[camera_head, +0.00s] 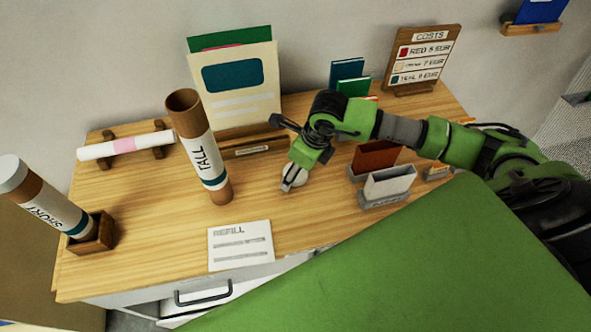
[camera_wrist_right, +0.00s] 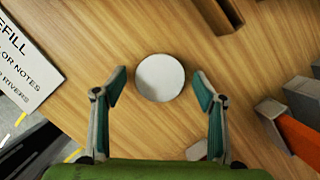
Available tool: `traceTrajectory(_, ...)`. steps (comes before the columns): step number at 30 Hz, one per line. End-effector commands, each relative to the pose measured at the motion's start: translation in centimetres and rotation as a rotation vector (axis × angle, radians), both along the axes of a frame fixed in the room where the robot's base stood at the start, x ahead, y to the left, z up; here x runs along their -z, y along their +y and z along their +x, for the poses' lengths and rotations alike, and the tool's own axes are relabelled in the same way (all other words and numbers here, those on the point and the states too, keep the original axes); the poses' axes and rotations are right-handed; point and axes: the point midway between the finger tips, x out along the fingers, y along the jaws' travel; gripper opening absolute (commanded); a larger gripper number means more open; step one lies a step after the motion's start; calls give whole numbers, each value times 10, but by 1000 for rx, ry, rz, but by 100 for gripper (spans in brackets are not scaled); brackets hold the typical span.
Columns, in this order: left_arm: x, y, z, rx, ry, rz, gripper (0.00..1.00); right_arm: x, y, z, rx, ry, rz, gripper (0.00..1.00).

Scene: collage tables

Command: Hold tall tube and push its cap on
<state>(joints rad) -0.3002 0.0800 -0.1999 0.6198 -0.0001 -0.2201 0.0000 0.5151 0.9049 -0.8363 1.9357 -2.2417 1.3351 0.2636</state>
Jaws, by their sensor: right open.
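The tall tube (camera_head: 202,146) is brown with a white label reading TALL. It stands on the table with its top end open and bare. A round white cap (camera_wrist_right: 160,78) lies flat on the wood in the right wrist view, between the two fingers. My right gripper (camera_wrist_right: 158,100) is open above the cap, with a finger on each side and gaps to it. In the head view this gripper (camera_head: 290,184) points down to the right of the tall tube and hides most of the cap. My left gripper is not in view.
A SHORT tube (camera_head: 45,200) with a white cap leans in a wooden holder at the left. A REFILL card (camera_head: 240,246) lies at the front edge. Red and grey card holders (camera_head: 388,186) stand right of the gripper. A rolled sheet (camera_head: 125,146) rests on a rack behind.

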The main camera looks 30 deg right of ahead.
Motion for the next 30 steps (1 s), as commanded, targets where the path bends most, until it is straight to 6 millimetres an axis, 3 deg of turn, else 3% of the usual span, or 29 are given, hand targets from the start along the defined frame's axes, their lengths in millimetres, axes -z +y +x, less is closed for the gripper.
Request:
traceTrajectory(5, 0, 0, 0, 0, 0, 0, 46, 0, 0, 0, 0, 0, 0, 65)
traceTrajectory(9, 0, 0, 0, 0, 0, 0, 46, 0, 0, 0, 0, 0, 0, 37)
traceTrajectory(23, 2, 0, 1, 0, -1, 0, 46, -4, 0, 1, 0, -2, 0, 34)
traceTrajectory(30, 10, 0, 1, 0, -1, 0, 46, -30, 0, 2, 0, -6, 1, 34)
